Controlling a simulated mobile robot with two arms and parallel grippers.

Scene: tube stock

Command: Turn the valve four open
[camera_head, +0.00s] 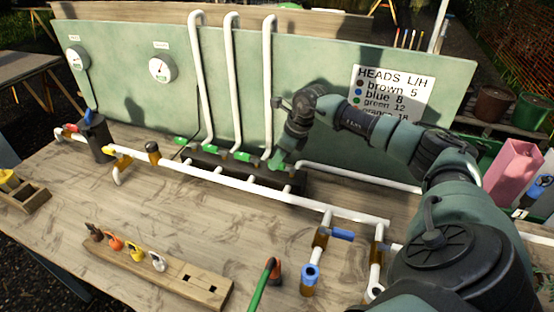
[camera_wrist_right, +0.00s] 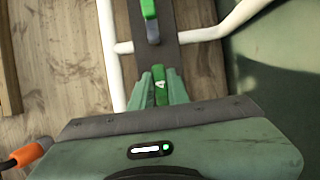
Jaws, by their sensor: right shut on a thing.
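A dark manifold bar (camera_head: 205,160) lies on the bench at the foot of the green panel, with a row of green valve handles along it. Three handles show in the head view: a left one (camera_head: 181,141), a middle one (camera_head: 213,149) and a third (camera_head: 243,156). My right gripper (camera_head: 277,162) is at the bar's right end. In the right wrist view its fingers (camera_wrist_right: 160,88) are shut on a green handle (camera_wrist_right: 160,78), the rightmost one. That handle lies roughly along the bar; a neighbouring green handle (camera_wrist_right: 148,8) is at the top. My left gripper is not in view.
White pipes (camera_head: 234,80) rise from behind the bar up the panel (camera_head: 310,70). A long white pipe (camera_head: 335,210) crosses in front. A blue-handled valve (camera_head: 341,234), a wooden rack (camera_head: 185,283) and a green hose (camera_head: 258,292) are nearer. The left bench middle is clear.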

